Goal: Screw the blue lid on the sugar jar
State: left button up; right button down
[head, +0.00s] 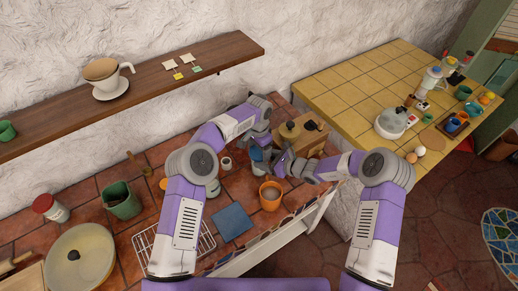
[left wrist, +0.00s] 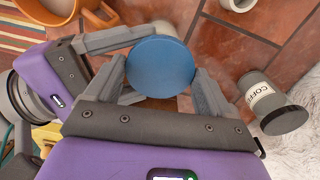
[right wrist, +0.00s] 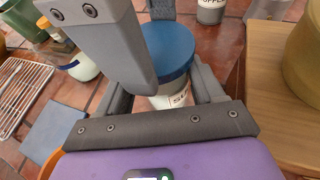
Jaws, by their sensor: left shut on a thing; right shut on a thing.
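The white sugar jar (right wrist: 180,98), its label partly hidden, stands upright between the fingers of my right gripper (right wrist: 165,92), which is shut on it. The round blue lid (right wrist: 168,48) is on top of the jar, about level; I cannot tell how tightly it sits. In the left wrist view the lid (left wrist: 160,66) lies between the fingers of my left gripper (left wrist: 165,80), which is shut on it from above. In the head view the lid (head: 257,154) shows between both grippers, and the arms hide much of the jar.
A coffee canister (left wrist: 268,100) with a dark lid stands close by. An orange mug (head: 271,197) and a blue square mat (head: 232,222) lie in front. A wooden grinder box (head: 312,139) is close behind on the right. A wire rack (head: 206,240) lies at the front left.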

pick_arm(q)
jog(key=o, duration=1)
jog(key=shift+r, duration=0.15)
notch_tip(320, 180, up, 4)
jog(key=shift+r, duration=0.15)
jog(key=shift+d+r+n, duration=0.1)
jog(key=shift+r+n, duration=1.6)
